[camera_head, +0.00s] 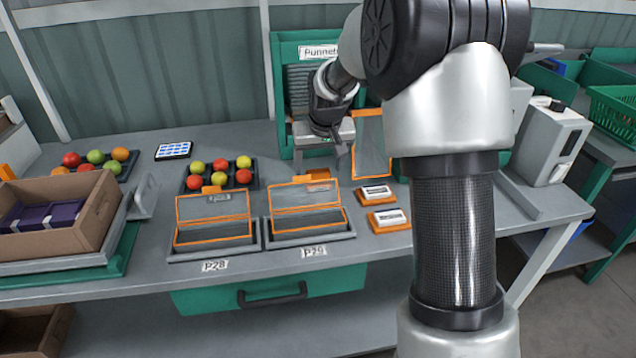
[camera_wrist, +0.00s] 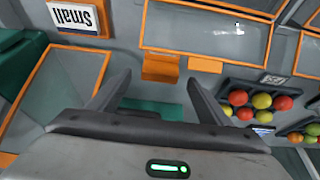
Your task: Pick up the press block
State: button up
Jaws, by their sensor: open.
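A small orange block, which looks like the press block (camera_head: 319,174), lies on the grey bench just behind the lidded tray marked P29 (camera_head: 310,232). In the wrist view the orange block (camera_wrist: 161,68) shows ahead of and between my fingertips, next to an orange tab (camera_wrist: 205,65) on the tray's edge. My gripper (camera_head: 338,150) is open and empty. It hangs above and behind the block, in front of the green Punnets rack (camera_head: 283,95). The block is apart from the fingers; its far side is hidden.
Left of P29 stands a similar tray marked P28 (camera_head: 215,251). Two orange-based label blocks (camera_head: 375,192) lie to the right. An orange-framed panel (camera_head: 371,145) stands close to the right of my gripper. A cardboard box (camera_head: 85,235) is at left.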

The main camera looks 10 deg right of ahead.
aim_at(318, 172)
jog(key=b+x, duration=0.1)
jog(key=x, duration=0.4)
jog(key=shift+s+f, duration=0.15)
jog(key=c, duration=1.2)
notch_tip(318, 172, up, 10)
jog(key=shift+r+p, duration=0.1)
jog(key=shift+p, duration=1)
